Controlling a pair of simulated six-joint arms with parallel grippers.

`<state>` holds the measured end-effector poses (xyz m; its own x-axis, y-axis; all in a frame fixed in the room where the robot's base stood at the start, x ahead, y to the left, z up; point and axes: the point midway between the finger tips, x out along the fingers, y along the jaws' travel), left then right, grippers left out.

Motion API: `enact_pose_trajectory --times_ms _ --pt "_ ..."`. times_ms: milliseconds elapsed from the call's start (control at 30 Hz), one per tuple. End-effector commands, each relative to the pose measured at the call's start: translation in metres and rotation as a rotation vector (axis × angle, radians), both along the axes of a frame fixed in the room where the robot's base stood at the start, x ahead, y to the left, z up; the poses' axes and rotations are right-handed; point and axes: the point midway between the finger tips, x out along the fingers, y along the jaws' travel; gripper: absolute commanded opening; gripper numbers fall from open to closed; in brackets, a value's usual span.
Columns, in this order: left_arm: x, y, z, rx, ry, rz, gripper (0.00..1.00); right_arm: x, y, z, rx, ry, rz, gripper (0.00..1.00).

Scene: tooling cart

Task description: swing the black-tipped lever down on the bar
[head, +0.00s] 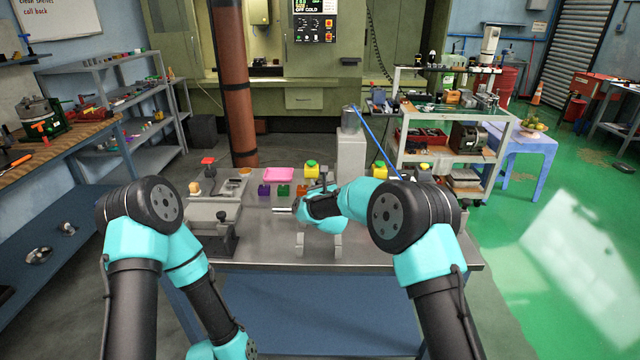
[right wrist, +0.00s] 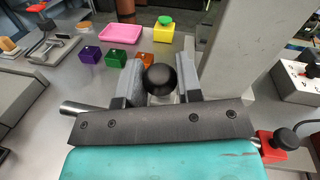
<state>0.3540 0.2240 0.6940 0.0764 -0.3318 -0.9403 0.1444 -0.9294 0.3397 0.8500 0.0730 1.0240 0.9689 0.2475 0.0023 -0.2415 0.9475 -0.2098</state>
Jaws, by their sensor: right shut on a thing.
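My right gripper (head: 318,204) is over the front middle of the grey bench. In the right wrist view its two fingers (right wrist: 160,74) stand on either side of a round black knob, the lever's tip (right wrist: 160,80), and are shut on it. The lever's shaft below the knob is mostly hidden, so its angle cannot be told. The silver bar (head: 283,210) sticks out left of the gripper in the head view, and its end (right wrist: 72,108) shows in the right wrist view. My left arm runs down out of the head view, its gripper unseen.
Behind are a pink tray (head: 278,174), a yellow block with a green top (head: 312,170) and small purple, green and orange blocks. A grey fixture with a black knob (head: 221,215) stands left. A red piece with a black knob (right wrist: 285,138) is at right.

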Motion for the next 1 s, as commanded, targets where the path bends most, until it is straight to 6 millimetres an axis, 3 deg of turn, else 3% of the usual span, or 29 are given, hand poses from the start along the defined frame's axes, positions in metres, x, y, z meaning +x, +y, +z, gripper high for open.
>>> enact_pose_trajectory --times_ms 200,233,500,800,1000 --pt "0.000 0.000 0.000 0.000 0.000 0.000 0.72 -0.001 0.001 -0.006 -0.002 0.012 0.001 0.00" --pt "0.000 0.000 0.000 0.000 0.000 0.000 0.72 -0.001 0.001 -0.006 -0.002 0.012 0.001 0.34" --pt "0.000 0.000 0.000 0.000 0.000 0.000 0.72 -0.001 0.001 -0.003 -0.001 0.007 0.002 0.58" --pt "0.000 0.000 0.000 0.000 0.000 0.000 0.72 -0.002 0.000 -0.002 -0.001 0.003 0.001 0.58" --pt "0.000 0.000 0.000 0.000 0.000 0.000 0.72 -0.013 -0.003 -0.001 -0.001 0.003 0.000 0.58"
